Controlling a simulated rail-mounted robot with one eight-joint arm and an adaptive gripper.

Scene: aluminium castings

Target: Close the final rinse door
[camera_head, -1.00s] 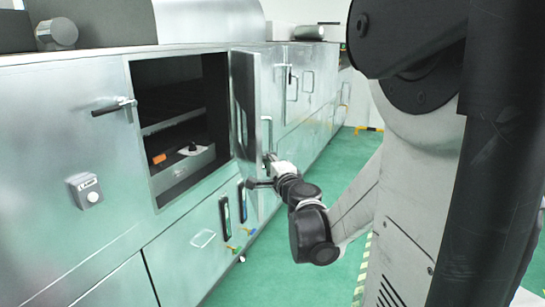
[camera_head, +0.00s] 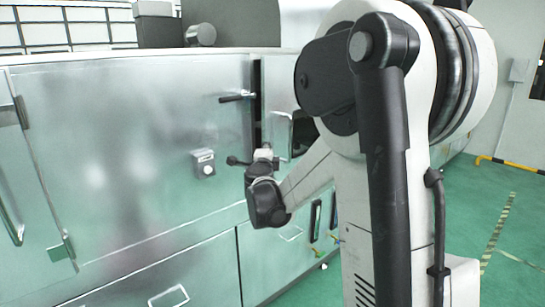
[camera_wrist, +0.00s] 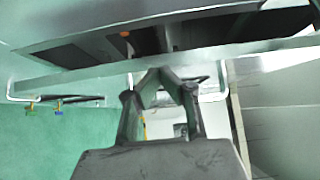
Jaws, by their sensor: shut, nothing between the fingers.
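The final rinse door (camera_head: 280,92) is a grey metal panel right of centre in the head view, partly hidden by my arm. A narrow dark gap shows along its left side, so it stands ajar. My gripper (camera_head: 262,152) is in front of the door's lower left part, beside a dark lever (camera_head: 238,161). In the wrist view my gripper (camera_wrist: 158,74) is shut and empty, its tips at a pale metal edge (camera_wrist: 80,80). Whether they touch it is unclear. Beyond lies the dark opening with a small orange item (camera_wrist: 125,34).
A black latch lever (camera_head: 237,97) and a grey switch box (camera_head: 204,163) sit on the cabinet front (camera_head: 130,130) left of the gap. Lower panels with handles lie below.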

